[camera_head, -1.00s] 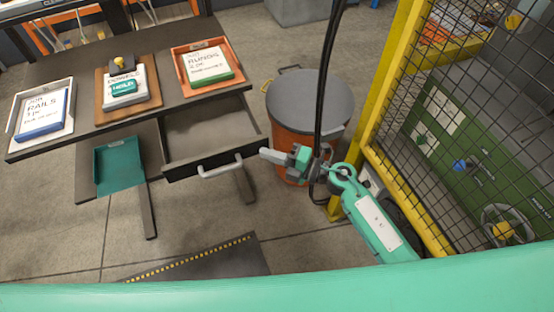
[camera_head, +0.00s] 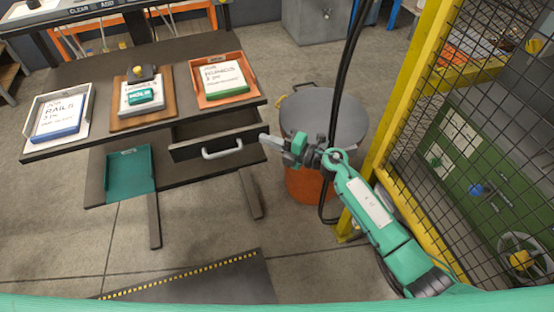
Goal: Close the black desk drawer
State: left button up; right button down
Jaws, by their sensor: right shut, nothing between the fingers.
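The black desk drawer (camera_head: 238,142) sits under the right part of the dark desk (camera_head: 177,54). It is partly open, with a narrow strip of its inside showing behind the front. Its pale bar handle (camera_head: 222,150) is on the front panel. My right gripper (camera_head: 266,138) is shut and empty, its fingertips at the right end of the drawer front. They look to be touching it or very close; I cannot tell which. My left gripper is not in view.
On the desk are a white tray (camera_head: 86,118), a wooden board (camera_head: 116,112) and an orange tray (camera_head: 251,84). A teal tray (camera_head: 128,170) sits below. A lidded orange bin (camera_head: 310,187) and a yellow mesh fence (camera_head: 378,130) stand right.

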aim_at(260, 117)
jog(key=w, duration=0.2)
jog(key=w+a+b, duration=0.1)
jog(key=w, duration=0.1)
jog(key=shift+w+a+f, duration=0.1)
jog(key=shift+a+f, duration=0.05)
jog(key=w+b, duration=0.1)
jog(key=w, duration=0.1)
jog(key=w+a+b, duration=0.1)
jog(key=shift+w+a, duration=0.1)
jog(key=shift+w, duration=0.25)
jog(key=shift+w+a, duration=0.15)
jog(key=shift+w, duration=0.35)
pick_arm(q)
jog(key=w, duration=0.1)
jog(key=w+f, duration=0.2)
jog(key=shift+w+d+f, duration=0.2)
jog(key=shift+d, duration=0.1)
pick_arm(e)
jog(key=shift+r, duration=0.4)
